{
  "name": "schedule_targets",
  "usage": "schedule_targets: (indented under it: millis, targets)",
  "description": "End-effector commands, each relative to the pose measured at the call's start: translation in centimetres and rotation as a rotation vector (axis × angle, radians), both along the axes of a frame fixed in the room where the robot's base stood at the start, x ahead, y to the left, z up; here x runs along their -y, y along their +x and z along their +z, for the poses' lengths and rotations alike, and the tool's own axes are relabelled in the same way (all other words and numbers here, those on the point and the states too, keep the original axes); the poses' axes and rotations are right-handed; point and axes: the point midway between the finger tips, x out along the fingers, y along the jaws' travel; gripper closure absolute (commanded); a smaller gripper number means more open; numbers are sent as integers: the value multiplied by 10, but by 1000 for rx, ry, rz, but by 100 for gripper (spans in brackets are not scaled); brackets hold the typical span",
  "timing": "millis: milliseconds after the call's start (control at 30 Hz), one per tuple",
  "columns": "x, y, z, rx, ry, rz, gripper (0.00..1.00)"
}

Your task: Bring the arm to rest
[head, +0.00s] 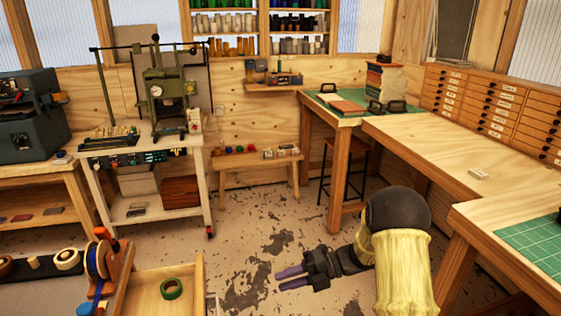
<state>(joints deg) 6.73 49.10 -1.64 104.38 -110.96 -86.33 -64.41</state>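My gripper (279,281) is at the lower middle of the head view, over the worn floor. Its two purple-grey fingers point left with a gap between them, and nothing shows in the gap. My dark arm with its yellow sleeve reaches in from the lower right. A green roll (171,289) lies in a wooden tray (190,273) to the left of the gripper, well apart from it. A blue and orange roll (96,262) stands on a wooden holder beside the tray.
A cream roll (67,260) lies at the far left. A cart with a press (165,95) stands behind, and a low bench (250,160) is at the back wall. Worktables (435,142) run along the right, close to my arm. The floor between is open.

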Motion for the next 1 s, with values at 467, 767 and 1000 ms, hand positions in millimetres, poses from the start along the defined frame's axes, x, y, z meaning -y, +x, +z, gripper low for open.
schedule_targets:
  millis: [467,767,1000]
  targets:
    - [34,84,49,-347,-173,-1015,71]
    - [106,43,57,-837,-110,-1692,71]
    - [139,-47,46,-1323,-3,-2122,71]
